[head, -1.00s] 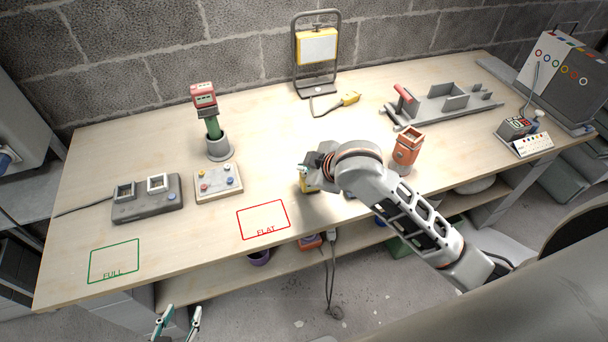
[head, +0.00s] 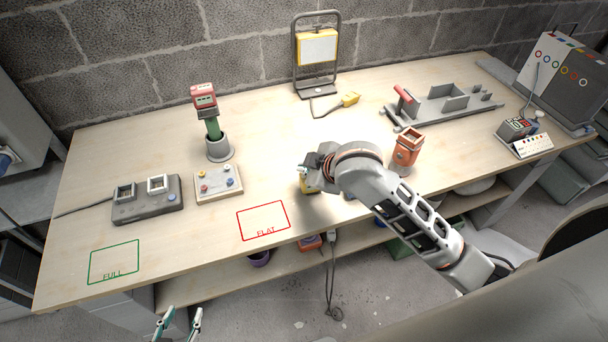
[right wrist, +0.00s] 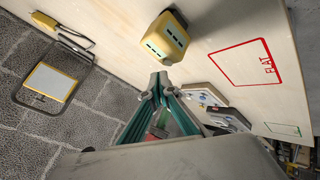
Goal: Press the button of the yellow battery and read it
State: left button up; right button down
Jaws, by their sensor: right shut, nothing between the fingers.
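My right gripper (right wrist: 160,82) is shut and empty. Its fingertips appear close to the battery, but I cannot tell whether they touch it. A button or a lit reading cannot be made out. My left gripper (head: 180,318) is open and empty, low in front of the table.
Red FLAT (head: 264,220) and green FULL (head: 114,262) outlines are bare. A grey two-socket box (head: 147,208), a button panel (head: 218,185) and a red-topped green tool in a grey holder (head: 218,147) stand left. An orange container (head: 407,150) stands right of my right gripper.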

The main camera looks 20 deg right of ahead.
dwell(0.3)
jog(key=shift+f+p, duration=0.4)
jog(key=shift+f, duration=0.45)
dwell(0.8)
jog(key=shift+r, duration=0.85)
jog(key=shift+r, duration=2.5)
